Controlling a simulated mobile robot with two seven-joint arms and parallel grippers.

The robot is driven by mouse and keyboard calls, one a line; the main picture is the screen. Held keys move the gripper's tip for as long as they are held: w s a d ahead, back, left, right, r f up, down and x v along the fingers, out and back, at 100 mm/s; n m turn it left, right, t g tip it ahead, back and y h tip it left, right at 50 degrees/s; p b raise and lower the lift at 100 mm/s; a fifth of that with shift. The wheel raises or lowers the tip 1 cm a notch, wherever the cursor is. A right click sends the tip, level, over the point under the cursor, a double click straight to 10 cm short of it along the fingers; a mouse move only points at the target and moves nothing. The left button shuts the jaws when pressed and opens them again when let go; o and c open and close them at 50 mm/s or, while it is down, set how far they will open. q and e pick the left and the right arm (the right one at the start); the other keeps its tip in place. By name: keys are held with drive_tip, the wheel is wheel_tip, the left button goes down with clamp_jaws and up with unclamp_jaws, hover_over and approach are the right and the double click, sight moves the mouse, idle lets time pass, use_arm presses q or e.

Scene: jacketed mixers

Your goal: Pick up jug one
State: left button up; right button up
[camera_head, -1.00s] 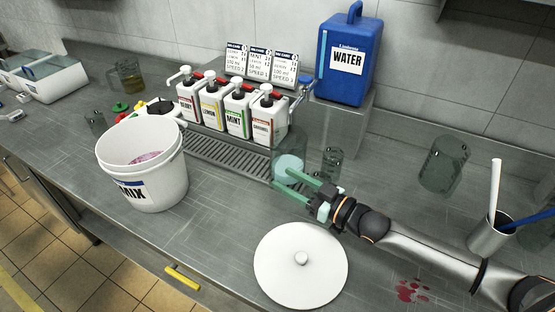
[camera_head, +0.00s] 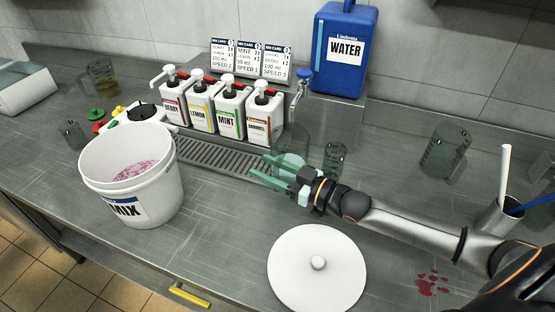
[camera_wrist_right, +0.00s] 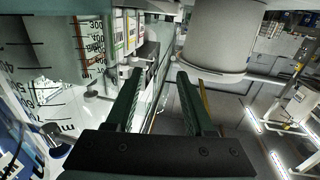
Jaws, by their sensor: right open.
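A clear jug (camera_head: 294,139) with pale liquid in its lower part stands at the right end of the drip grate, under the tap. No readable label shows which jug is jug one. My right gripper (camera_head: 264,168) is low in front of this jug, its green fingers pointing left across its front. The fingers (camera_wrist_right: 160,88) are apart in the right wrist view, with no object clearly held between them. A clear wall with dark scale marks (camera_wrist_right: 38,88) is close on the left there. Whether a finger touches the jug cannot be told. My left gripper is not in view.
A white MIX bucket (camera_head: 165,190) stands left of the gripper, a white lid (camera_head: 290,270) in front. Pump bottles (camera_head: 230,113) stand behind the grate. A small beaker (camera_head: 334,158) is close behind my right gripper; another clear jug (camera_head: 447,150) stands farther right.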

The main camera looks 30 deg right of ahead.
drive_tip(key=shift+w+a, duration=0.2)
drive_tip(key=shift+w, duration=0.1)
drive_tip(key=shift+c, duration=0.6)
clamp_jaws()
drive_tip(key=shift+r, duration=0.1)
idle(0.6)
